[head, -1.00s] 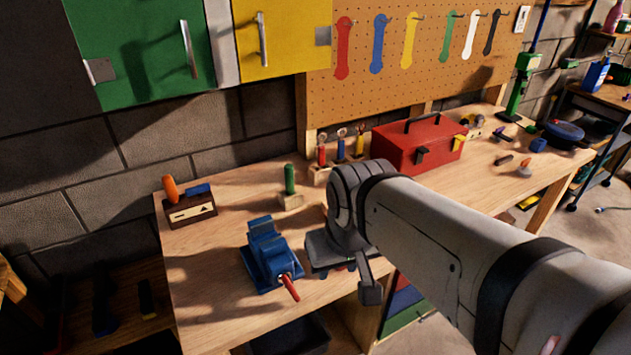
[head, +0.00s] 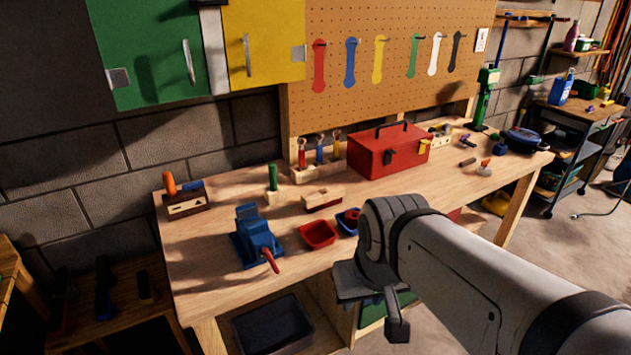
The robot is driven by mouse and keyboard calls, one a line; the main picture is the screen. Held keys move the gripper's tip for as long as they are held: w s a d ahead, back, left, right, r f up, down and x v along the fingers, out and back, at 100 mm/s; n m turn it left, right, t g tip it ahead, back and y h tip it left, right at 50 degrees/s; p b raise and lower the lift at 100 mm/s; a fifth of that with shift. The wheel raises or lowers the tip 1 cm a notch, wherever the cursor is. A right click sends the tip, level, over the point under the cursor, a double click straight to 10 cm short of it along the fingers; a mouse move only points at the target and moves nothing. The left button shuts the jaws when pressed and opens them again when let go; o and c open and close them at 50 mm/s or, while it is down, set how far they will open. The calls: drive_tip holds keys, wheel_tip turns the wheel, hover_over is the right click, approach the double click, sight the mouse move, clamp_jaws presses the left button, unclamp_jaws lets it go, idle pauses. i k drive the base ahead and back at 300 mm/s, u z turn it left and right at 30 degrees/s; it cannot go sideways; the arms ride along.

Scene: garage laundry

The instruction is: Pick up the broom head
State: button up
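A short pale wooden block with a dark red underside (head: 323,201) lies on the workbench, behind the red and blue bins; it may be the broom head, but it is too small to be sure. My gripper (head: 385,310) hangs at the end of my arm near the bench's front edge, to the right of and nearer than that block. It is apart from the block in the picture. The wrist hides most of the gripper, so I cannot see whether its fingers are open or hold anything.
The workbench (head: 215,285) carries a blue vise (head: 255,238), red bin (head: 318,233), blue bin (head: 348,221), red toolbox (head: 388,151) and screwdriver rack (head: 318,170). A dark tub (head: 273,325) sits below. A cart (head: 575,118) stands at right; floor between is mostly clear.

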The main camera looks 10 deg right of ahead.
sight(325, 197)
drive_tip(key=z, duration=0.05)
drive_tip(key=i, duration=1)
drive_tip(key=z, duration=0.05)
